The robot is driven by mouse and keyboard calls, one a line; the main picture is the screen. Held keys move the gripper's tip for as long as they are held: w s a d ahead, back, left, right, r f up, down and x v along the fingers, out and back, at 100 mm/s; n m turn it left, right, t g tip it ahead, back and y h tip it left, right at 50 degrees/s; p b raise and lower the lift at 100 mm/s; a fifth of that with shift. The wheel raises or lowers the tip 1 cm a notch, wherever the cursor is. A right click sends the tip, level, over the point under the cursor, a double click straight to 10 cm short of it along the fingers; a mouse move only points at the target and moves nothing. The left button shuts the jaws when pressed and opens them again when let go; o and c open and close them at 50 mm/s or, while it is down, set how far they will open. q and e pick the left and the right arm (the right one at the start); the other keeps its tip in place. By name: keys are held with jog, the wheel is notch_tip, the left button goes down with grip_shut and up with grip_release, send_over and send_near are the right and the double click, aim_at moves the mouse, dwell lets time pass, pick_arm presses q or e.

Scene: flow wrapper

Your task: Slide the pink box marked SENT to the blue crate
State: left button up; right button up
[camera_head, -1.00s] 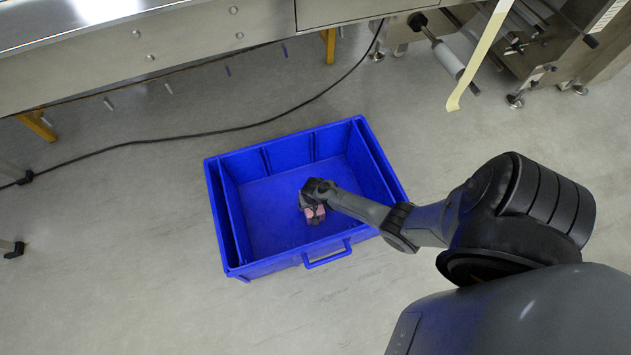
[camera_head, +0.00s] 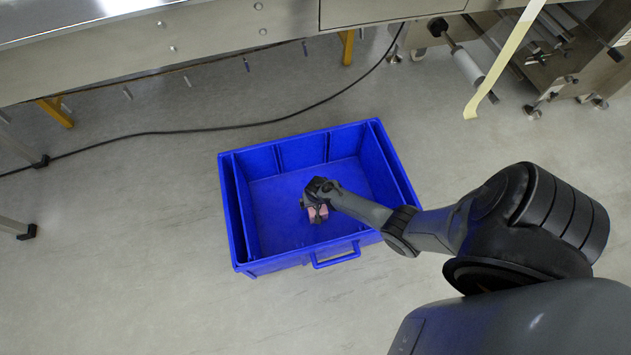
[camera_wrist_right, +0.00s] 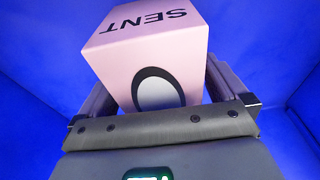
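The pink box (camera_head: 322,213) is inside the blue crate (camera_head: 276,210), toward its front side, below my right gripper (camera_head: 316,208). In the right wrist view the box (camera_wrist_right: 150,62) shows the black word SENT on one face and a black ring around a pale disc on another. The fingers of my right gripper (camera_wrist_right: 160,95) stand on both sides of the box and look shut on it. Blue crate walls (camera_wrist_right: 35,80) surround it. I cannot tell whether the box touches the crate floor. My left gripper is in neither view.
The crate stands on a grey floor (camera_head: 120,230) with open room to its left. A metal machine frame (camera_head: 200,45) runs along the back. A black cable (camera_head: 200,130) lies behind the crate. A paper strip (camera_head: 500,62) hangs at the upper right.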

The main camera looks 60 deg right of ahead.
jog(key=shift+r, duration=0.1)
jog(key=shift+r+p, duration=0.55)
jog(key=r+p, duration=0.2)
jog(key=r, duration=0.1)
jog(key=r+p, duration=0.3)
jog(key=s+a+r+p, duration=0.1)
jog(key=r+p, duration=0.2)
jog(key=shift+r, duration=0.2)
jog(key=shift+s, duration=0.1)
